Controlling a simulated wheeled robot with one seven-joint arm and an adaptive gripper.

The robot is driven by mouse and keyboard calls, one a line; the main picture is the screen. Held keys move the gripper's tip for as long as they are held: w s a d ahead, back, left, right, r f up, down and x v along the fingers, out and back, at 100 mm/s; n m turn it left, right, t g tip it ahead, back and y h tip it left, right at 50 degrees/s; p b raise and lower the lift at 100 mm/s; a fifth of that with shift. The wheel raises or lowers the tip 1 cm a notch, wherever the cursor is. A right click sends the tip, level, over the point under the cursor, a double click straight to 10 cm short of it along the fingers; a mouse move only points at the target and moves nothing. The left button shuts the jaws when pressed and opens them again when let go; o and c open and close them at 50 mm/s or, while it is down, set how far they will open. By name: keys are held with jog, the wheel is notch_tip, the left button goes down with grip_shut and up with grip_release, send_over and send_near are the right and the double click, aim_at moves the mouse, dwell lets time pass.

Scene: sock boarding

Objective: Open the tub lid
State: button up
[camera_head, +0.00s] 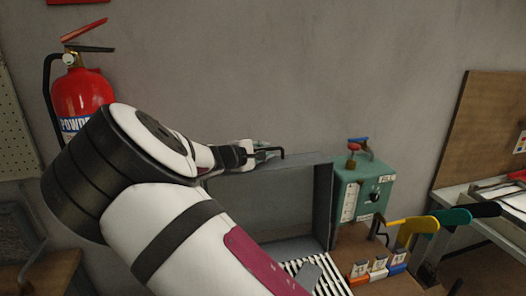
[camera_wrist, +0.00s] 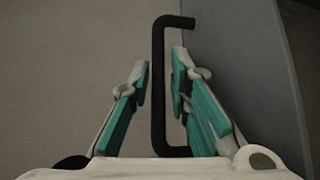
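The grey lid (camera_head: 262,205) stands steeply raised in the head view, its side panel (camera_head: 322,205) to the right. My arm hides its left part. A black bar handle (camera_head: 283,152) shows at the lid's top edge. In the wrist view the handle (camera_wrist: 158,85) runs upright between my fingers, beside a grey panel (camera_wrist: 240,60). My gripper (camera_head: 256,156) is at the handle. In the wrist view my gripper (camera_wrist: 160,68) is open, with teal pads on both sides of the bar. The bar is nearer the right finger; I cannot tell whether they touch.
A white-slatted rack (camera_head: 318,274) lies below the lid. A green control box (camera_head: 362,192) stands close on the right, with coloured-handled tools (camera_head: 418,228) beyond. A red fire extinguisher (camera_head: 82,98) hangs on the wall at left, behind my arm.

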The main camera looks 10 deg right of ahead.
jog(key=shift+c, duration=0.3)
grip_shut()
